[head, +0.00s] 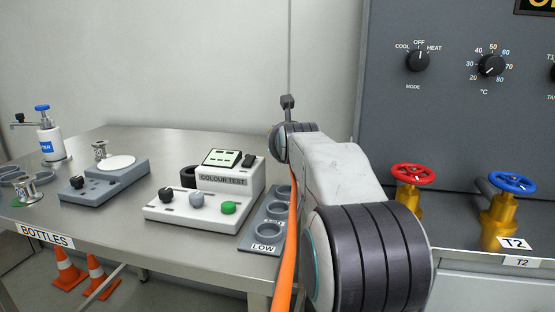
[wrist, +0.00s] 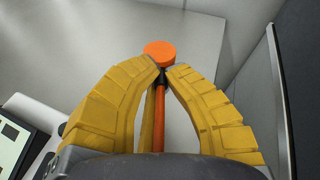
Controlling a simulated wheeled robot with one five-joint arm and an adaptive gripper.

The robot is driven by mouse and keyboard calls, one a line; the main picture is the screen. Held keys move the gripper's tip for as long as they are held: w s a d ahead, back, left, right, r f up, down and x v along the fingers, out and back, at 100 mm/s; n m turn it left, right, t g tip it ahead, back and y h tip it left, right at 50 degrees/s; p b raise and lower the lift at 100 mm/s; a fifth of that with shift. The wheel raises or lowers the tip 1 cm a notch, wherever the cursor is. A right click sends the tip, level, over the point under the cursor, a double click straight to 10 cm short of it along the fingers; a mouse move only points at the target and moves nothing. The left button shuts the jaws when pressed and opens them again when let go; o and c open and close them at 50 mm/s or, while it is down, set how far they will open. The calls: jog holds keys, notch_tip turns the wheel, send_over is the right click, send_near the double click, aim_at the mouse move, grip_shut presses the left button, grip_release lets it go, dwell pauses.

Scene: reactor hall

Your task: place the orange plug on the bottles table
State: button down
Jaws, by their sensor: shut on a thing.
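The orange plug (wrist: 159,51) shows in the wrist view as a round orange head above a dark collar. My gripper (wrist: 163,70) has its yellow fingers closed around it at the collar. An orange rod or cable (wrist: 158,120) runs back from the plug between the fingers. In the head view an orange cable (head: 286,262) hangs along my arm; the plug and fingers are hidden there. The bottles table (head: 130,222) is a steel top with a BOTTLES label on its front edge, left of my arm. A grey surface lies beyond the plug in the wrist view.
The table carries a white colour tester (head: 205,205), a grey device with a round plate (head: 105,178), a blue-capped bottle (head: 49,140) and a LOW ring rack (head: 268,236). Bare steel shows at the front and back. Red (head: 413,175) and blue (head: 512,183) valves stand right.

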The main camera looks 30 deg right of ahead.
jog(key=shift+w+f, duration=0.1)
jog(key=shift+f+b, duration=1.65)
jog(key=shift+f, duration=0.25)
jog(key=shift+f, duration=0.15)
jog(key=c, duration=1.4)
grip_release()
jog(key=shift+r, duration=0.2)
